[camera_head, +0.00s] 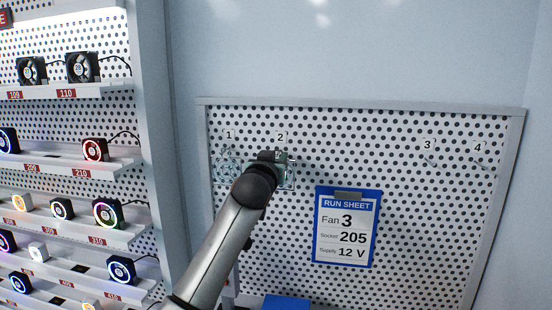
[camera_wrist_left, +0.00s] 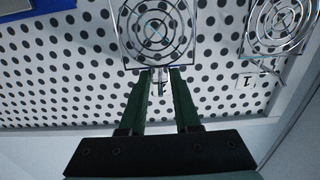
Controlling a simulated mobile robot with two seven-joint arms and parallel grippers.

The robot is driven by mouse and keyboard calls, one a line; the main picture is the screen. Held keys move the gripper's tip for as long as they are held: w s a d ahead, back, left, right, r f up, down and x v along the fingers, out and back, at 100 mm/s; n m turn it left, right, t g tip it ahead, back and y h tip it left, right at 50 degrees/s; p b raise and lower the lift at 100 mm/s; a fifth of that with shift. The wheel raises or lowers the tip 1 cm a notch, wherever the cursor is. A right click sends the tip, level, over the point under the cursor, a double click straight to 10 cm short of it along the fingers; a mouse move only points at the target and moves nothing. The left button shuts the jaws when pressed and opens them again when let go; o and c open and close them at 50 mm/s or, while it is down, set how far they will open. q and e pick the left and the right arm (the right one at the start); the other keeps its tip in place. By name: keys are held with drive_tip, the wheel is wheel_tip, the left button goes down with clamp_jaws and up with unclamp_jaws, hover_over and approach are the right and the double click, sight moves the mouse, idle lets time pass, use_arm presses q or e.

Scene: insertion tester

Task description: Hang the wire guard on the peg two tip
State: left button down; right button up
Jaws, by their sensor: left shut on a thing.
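My left gripper (camera_head: 270,158) is in front of the perforated panel, just below the label 2 (camera_head: 280,136). It is shut on a wire guard (camera_wrist_left: 158,30), a square wire frame with concentric rings, by the edge nearest the gripper. In the head view my arm hides most of this guard. The peg two tip lies behind the gripper there, and I cannot tell whether the guard is on it. A second wire guard (camera_head: 228,165) hangs below label 1, and it also shows in the left wrist view (camera_wrist_left: 280,22). My right gripper is not in view.
A run sheet (camera_head: 346,228) is mounted right of my arm. Pegs under labels 3 (camera_head: 428,160) and 4 (camera_head: 484,164) look empty. Shelves of fans (camera_head: 70,160) stand at the left. The panel between the run sheet and peg 3 is clear.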

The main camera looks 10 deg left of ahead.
use_arm(q)
drive_tip(key=c, duration=0.5)
unclamp_jaws()
drive_tip(key=shift+c, duration=0.2)
drive_tip(key=shift+s, duration=0.2)
